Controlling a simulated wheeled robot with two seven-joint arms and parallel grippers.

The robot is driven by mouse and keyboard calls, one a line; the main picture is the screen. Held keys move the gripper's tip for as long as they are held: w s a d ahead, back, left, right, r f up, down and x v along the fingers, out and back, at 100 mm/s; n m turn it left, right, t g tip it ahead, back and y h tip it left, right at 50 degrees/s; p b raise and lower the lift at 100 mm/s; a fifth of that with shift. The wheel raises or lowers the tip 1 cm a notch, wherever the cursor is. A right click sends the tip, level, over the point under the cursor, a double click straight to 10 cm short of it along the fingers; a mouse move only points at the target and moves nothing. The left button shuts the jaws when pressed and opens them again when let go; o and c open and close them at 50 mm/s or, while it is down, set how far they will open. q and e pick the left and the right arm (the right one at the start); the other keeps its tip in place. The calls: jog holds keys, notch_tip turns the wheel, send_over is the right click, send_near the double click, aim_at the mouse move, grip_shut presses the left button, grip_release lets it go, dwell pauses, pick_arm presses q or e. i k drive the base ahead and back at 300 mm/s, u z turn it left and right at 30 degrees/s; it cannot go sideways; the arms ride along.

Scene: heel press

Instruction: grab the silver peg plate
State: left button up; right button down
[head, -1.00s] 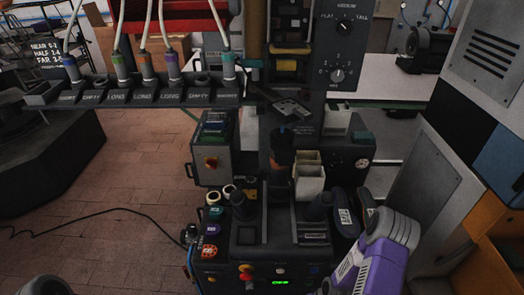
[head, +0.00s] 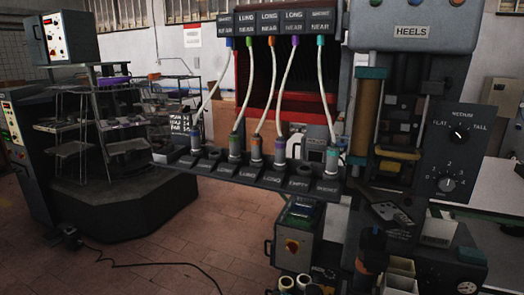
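A flat grey metal plate with small dark holes (head: 391,212) lies under the press head, right of the row of hoses. It looks like the silver peg plate, but it is small and dim, so I cannot be sure. Several small flat pieces lie on the tiered rack (head: 105,125) at the left, too small to tell apart. Neither of my grippers is in view.
A labelled socket rail (head: 250,174) with white hoses runs across the middle. The heel press (head: 410,25) stands at the right with a dial panel (head: 455,150). A control box (head: 298,235) sits below the rail. Brick floor at lower left is open, crossed by a black cable (head: 160,263).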

aim_at(388, 212)
jog(key=u, duration=0.55)
jog(key=k, duration=0.3)
jog(key=z, duration=1.4)
